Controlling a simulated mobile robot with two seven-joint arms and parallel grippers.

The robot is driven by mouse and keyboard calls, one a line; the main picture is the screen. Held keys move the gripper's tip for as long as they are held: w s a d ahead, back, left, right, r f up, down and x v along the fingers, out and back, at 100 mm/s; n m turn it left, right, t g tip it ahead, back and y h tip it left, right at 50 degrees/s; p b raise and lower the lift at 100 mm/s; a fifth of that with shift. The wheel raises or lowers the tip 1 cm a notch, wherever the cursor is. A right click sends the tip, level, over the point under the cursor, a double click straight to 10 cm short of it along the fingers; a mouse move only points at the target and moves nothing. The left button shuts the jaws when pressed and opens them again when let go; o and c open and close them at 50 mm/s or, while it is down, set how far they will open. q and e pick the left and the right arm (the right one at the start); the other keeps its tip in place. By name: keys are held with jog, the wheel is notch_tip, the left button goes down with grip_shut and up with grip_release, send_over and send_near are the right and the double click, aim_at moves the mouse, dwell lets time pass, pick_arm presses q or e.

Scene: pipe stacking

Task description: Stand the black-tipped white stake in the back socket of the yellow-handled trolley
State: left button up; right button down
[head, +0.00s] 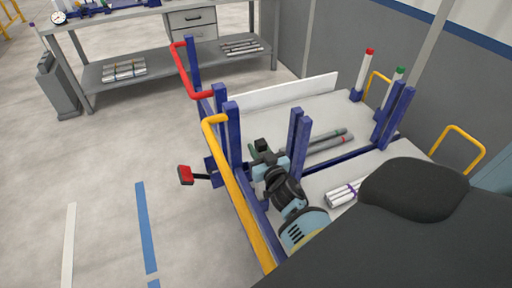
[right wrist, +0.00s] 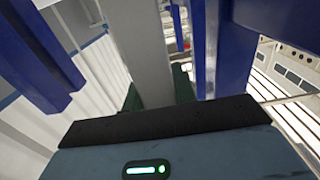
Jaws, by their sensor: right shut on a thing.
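The yellow-handled trolley shows in the head view with its yellow handle (head: 243,200) at the near left end and blue posts (head: 234,145) beside it. My right gripper (head: 264,163) is shut on the black-tipped white stake, just right of these posts. The stake's black tip (head: 262,145) shows above the fingers, and its pale shaft (right wrist: 148,50) stands between the fingers in the right wrist view, roughly upright. The stake's lower end is hidden by the gripper, so I cannot tell whether it sits in a socket. My left gripper is not in view.
A red-handled trolley (head: 190,72) stands behind. A red-tipped stake (head: 364,72) and a green-tipped stake (head: 395,82) stand at the far right end. Grey pipes (head: 325,145) and a white pipe bundle (head: 343,194) lie on the decks.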

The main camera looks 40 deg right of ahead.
jog(key=shift+f+b, duration=0.45)
jog(key=shift+f, duration=0.55)
jog(key=c, duration=1.1)
grip_release()
jog(key=shift+c, duration=0.2)
jog(key=shift+o, duration=0.5)
jog(key=shift+f, duration=0.1)
